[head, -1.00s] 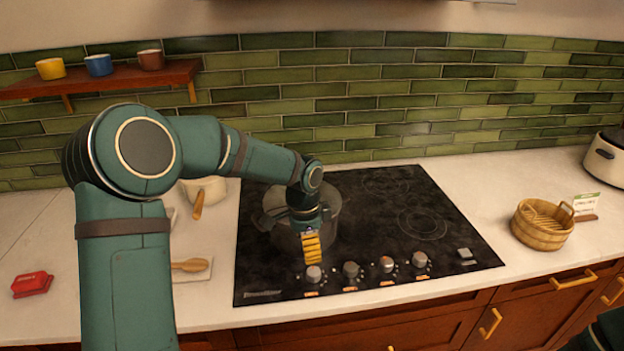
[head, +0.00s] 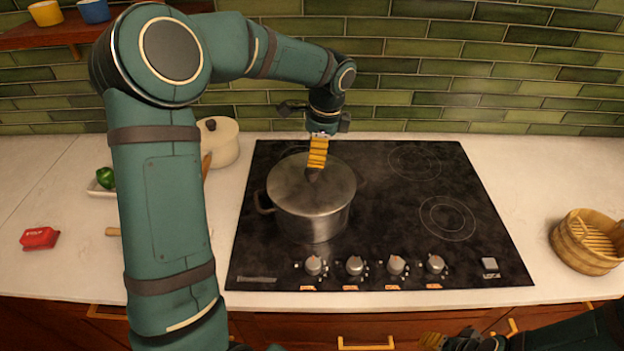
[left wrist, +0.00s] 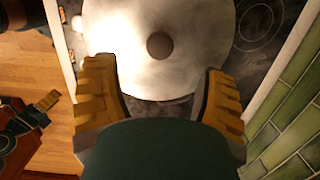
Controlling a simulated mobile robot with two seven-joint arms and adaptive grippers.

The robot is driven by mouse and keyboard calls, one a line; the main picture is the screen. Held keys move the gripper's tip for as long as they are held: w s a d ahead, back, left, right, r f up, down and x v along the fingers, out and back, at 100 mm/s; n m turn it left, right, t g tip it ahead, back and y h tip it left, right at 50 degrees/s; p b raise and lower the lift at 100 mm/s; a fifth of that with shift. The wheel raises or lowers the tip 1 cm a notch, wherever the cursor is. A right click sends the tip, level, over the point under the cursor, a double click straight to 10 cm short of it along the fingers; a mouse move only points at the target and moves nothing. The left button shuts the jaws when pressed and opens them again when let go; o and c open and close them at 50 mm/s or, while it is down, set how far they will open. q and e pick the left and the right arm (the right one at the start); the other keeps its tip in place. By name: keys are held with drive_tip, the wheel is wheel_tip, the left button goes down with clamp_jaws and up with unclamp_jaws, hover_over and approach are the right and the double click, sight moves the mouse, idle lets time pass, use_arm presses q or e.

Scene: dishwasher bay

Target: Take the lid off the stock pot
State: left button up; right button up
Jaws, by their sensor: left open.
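The stock pot (head: 312,217) is steel and stands on the left side of the black cooktop. Its grey lid (head: 290,184) is on it, with a dark round knob (head: 313,175) at the centre. My left gripper (head: 317,158) points down over the lid, its yellow fingers just above or beside the knob; the exact gap is unclear. In the left wrist view its two fingers are spread wide, with the lid (left wrist: 190,70) beyond them and the knob (left wrist: 160,46) between their lines, not gripped. My right gripper (head: 445,341) shows partly at the bottom edge.
The cooktop (head: 400,210) is clear right of the pot. A lidded cream pot (head: 218,142) stands left of it. A wooden basket (head: 588,242) stands at the right. The tiled wall rises behind.

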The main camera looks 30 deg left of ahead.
sight(312, 170)
use_arm(q)
wheel_tip(312, 170, down, 2)
drive_tip(key=shift+a+f, duration=0.15)
drive_tip(key=shift+f, duration=0.1)
drive_tip(key=f, duration=0.5)
drive_tip(key=shift+s+a, duration=0.25)
drive_tip(key=shift+a, duration=0.1)
clamp_jaws()
wheel_tip(312, 170, up, 10)
drive_tip(key=shift+f, duration=0.1)
drive_tip(key=shift+s, duration=0.1)
